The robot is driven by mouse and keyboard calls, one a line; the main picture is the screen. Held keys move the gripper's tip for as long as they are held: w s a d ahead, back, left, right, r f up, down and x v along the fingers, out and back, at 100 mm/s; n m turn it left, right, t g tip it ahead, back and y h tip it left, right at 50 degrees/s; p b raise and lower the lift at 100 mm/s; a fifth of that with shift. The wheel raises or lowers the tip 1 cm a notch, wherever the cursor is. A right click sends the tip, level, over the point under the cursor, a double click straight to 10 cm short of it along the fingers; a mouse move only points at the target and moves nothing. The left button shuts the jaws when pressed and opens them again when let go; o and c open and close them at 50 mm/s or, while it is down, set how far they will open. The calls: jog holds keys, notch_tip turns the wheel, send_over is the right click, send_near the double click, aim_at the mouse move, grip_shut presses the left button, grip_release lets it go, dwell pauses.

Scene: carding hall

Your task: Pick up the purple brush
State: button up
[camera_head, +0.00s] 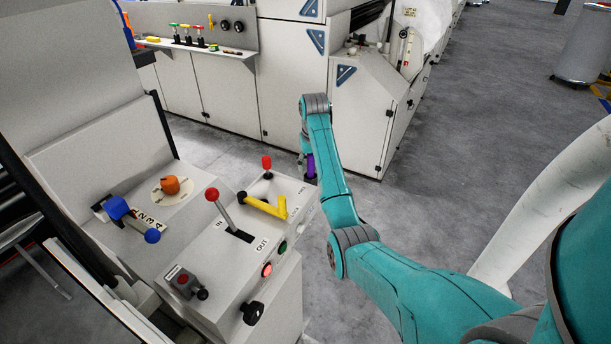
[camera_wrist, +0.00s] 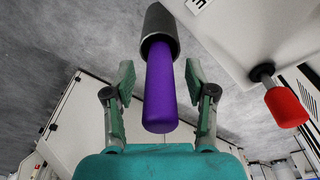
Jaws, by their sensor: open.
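The purple brush (camera_wrist: 158,95) is in the middle of the wrist view, a smooth purple cylinder with a dark grey sleeve-like end (camera_wrist: 163,35) at the top. My gripper (camera_wrist: 160,82) is open, with one finger on each side of the purple part and a visible gap on both sides. In the head view a small piece of the brush (camera_head: 310,165) shows beside my teal arm, near the far right corner of the control console. My arm hides most of the gripper there. What supports the brush is hidden.
The red knob is also close by on the right in the wrist view (camera_wrist: 286,106). White machine cabinets (camera_head: 230,105) stand behind.

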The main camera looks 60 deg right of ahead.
grip_shut()
dwell(0.3)
